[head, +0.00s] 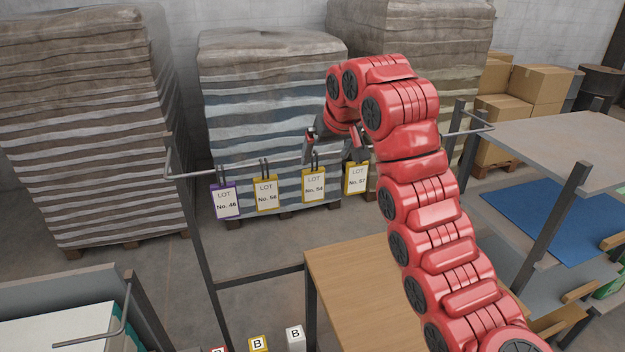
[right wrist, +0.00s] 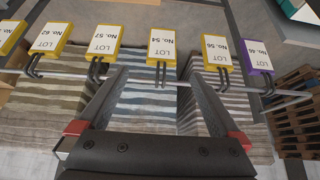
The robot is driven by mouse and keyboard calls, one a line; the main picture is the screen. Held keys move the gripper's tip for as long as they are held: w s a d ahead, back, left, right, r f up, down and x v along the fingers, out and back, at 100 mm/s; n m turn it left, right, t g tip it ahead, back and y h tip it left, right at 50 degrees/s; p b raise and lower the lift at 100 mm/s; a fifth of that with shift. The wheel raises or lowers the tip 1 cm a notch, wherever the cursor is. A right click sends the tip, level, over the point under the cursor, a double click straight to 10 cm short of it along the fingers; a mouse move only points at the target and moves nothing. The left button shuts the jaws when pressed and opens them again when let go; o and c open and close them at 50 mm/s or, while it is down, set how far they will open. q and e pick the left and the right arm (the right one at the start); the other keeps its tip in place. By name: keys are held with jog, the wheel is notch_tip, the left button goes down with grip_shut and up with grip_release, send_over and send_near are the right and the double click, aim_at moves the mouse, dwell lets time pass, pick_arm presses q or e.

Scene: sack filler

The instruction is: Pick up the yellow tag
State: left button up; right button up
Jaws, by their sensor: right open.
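Several yellow-edged lot tags hang by dark loops on a thin grey rail (head: 195,173). In the head view they are No. 56 (head: 266,193), No. 54 (head: 314,185) and No. 57 (head: 357,178). The right wrist view also shows yellow No. 62 (right wrist: 48,38). A purple tag, No. 46 (head: 225,202), hangs at the rail's left end in the head view. My right gripper (head: 335,150) is open and empty at the rail, above tag No. 54. In the right wrist view its fingers (right wrist: 158,85) point toward No. 54 (right wrist: 162,46), apart from it. My left gripper is out of view.
Wrapped sack stacks (head: 270,110) on pallets stand behind the rail. A wooden tabletop (head: 350,285) lies below, in front of the rail. Blocks marked B (head: 258,343) show at the bottom edge. A shelf rack (head: 570,145) and cardboard boxes (head: 540,82) are at the right.

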aim_at(314, 179)
jog(key=p+x, duration=0.3)
jog(key=x, duration=0.4)
jog(key=shift+w+f, duration=0.1)
jog(key=shift+w, duration=0.05)
jog(key=shift+w+a+f, duration=0.1)
jog(key=shift+w+f, duration=0.05)
jog(key=shift+f, duration=0.1)
jog(key=p+x, duration=0.2)
jog(key=p, duration=0.1)
jog(key=p+x, duration=0.1)
jog(key=x, duration=0.1)
jog(key=shift+a+f, duration=0.1)
jog(key=shift+a, duration=0.2)
jog(key=shift+w+f, duration=0.25)
jog(key=shift+f, duration=0.25)
jog(key=c, duration=1.3)
